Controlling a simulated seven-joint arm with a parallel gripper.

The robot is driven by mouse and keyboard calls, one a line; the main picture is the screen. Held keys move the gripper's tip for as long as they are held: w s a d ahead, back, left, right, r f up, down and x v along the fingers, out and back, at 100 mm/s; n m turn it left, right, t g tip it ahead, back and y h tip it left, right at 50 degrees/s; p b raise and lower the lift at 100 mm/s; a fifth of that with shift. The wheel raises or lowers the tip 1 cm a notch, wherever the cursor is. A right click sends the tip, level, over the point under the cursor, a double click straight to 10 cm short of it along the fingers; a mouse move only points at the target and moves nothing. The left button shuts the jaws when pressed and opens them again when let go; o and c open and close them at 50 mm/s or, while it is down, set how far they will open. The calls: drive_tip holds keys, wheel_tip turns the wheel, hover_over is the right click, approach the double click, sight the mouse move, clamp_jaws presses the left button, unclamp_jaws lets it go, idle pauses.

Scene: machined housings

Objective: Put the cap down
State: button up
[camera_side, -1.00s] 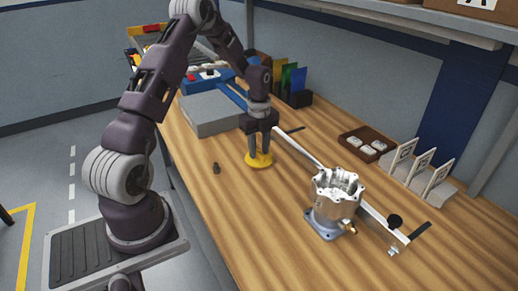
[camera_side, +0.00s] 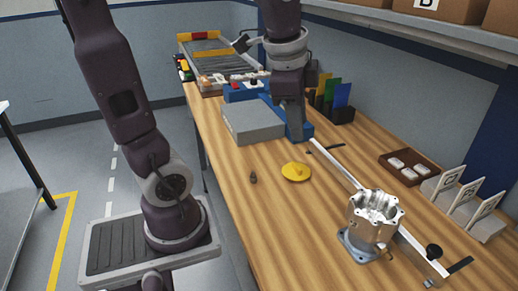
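The yellow round cap (camera_side: 296,172) lies flat on the wooden bench, with a small raised knob on top. It is free of my gripper. My gripper (camera_side: 294,132) is above and behind the cap in the picture, pointing down, with a clear gap between them. Nothing shows in its fingers. The fingers overlap from this side, so I cannot see whether there is a gap between them. The metal housing (camera_side: 374,217) stands open-topped on its blue-grey base, right of and nearer than the cap.
A long metal rail (camera_side: 335,163) runs diagonally behind the housing. A small dark part (camera_side: 253,177) stands left of the cap. A grey block (camera_side: 252,121) lies behind it. A brown tray (camera_side: 408,167) with white pieces is at right. Bench space in front of the cap is clear.

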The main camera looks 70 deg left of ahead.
drive_tip(key=s+d+n+t, duration=0.1)
drive_tip(key=s+d+n, duration=0.2)
drive_tip(key=s, duration=0.2)
drive_tip(key=s+d+n+t+h, duration=0.1)
drive_tip(key=s+d+n, duration=0.2)
drive_tip(key=s, duration=0.3)
drive_tip(key=shift+s+f+n, duration=0.2)
drive_tip(key=shift+f+n, duration=0.25)
drive_tip(key=shift+n, duration=0.15)
